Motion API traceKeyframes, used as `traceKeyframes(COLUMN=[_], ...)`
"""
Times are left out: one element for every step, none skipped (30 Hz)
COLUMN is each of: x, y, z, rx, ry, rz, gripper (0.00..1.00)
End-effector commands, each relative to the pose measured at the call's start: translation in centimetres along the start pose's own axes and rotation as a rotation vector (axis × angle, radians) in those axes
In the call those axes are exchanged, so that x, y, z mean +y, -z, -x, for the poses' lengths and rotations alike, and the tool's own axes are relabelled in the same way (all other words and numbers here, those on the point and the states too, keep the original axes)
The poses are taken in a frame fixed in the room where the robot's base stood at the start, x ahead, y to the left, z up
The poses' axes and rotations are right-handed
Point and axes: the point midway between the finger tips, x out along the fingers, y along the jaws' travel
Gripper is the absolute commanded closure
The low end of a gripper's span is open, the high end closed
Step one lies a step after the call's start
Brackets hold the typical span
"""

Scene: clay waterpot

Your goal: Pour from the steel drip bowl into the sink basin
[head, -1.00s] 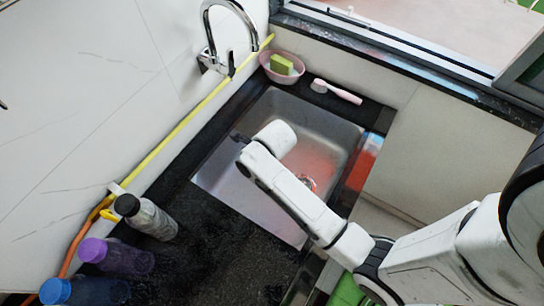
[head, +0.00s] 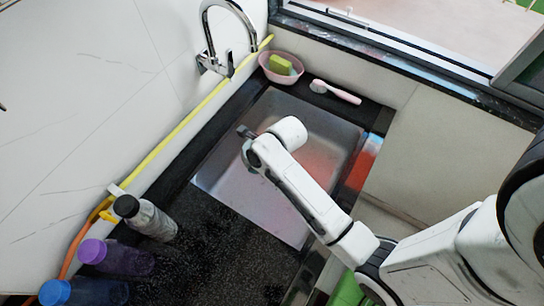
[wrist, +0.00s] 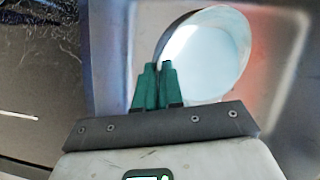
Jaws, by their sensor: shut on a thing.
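My gripper (wrist: 158,68) has green fingers closed together on the left rim of the steel drip bowl (wrist: 208,55) in the wrist view. The bowl is round with a thin grey wall and a pale, bluish-white inside; I cannot tell whether that is liquid or bare shiny metal. The bowl is over the sink basin (wrist: 115,40), whose grey metal shows around it. In the head view the sink basin (head: 232,178) is a rectangle set in the black counter, with reddish reflections. No stream is visible.
A pink dish with a green sponge (head: 280,64) and a pink-handled brush (head: 335,91) lie behind the sink. The tap (head: 212,50) stands at the back left. A black-capped bottle (head: 146,217), a purple bottle (head: 118,257) and a blue bottle (head: 85,291) stand front left.

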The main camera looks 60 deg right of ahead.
Motion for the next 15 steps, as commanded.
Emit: traceKeyframes(x=[-0.13,-0.18,-0.25,-0.32,-0.36,-0.42,-0.43,-0.46,-0.49,-0.5,-0.51,-0.53,-0.52,-0.51,-0.5], y=[0.06,0.08,0.12,0.15,0.15,0.18,0.18,0.2,0.21,0.21,0.22,0.23,0.23,0.22,0.22], z=[0.1,0.15,0.23,0.31,0.38,0.45,0.5,0.54,0.6,0.62,0.65,0.67,0.68,0.68,0.68], rx=[-0.007,-0.013,-0.022,-0.03,-0.038,-0.047,-0.054,-0.059,-0.066,-0.071,-0.074,-0.077,-0.078,-0.079,-0.08], ry=[-0.005,-0.01,-0.02,-0.026,-0.033,-0.042,-0.05,-0.055,-0.062,-0.067,-0.069,-0.072,-0.074,-0.075,-0.076], rz=[-0.005,-0.008,-0.013,-0.016,-0.018,-0.022,-0.024,-0.027,-0.029,-0.03,-0.031,-0.031,-0.032,-0.032,-0.032], gripper=[1.0,1.0,1.0,1.0,1.0,1.0,1.0,1.0,1.0,1.0,1.0,1.0,1.0,1.0,1.0])
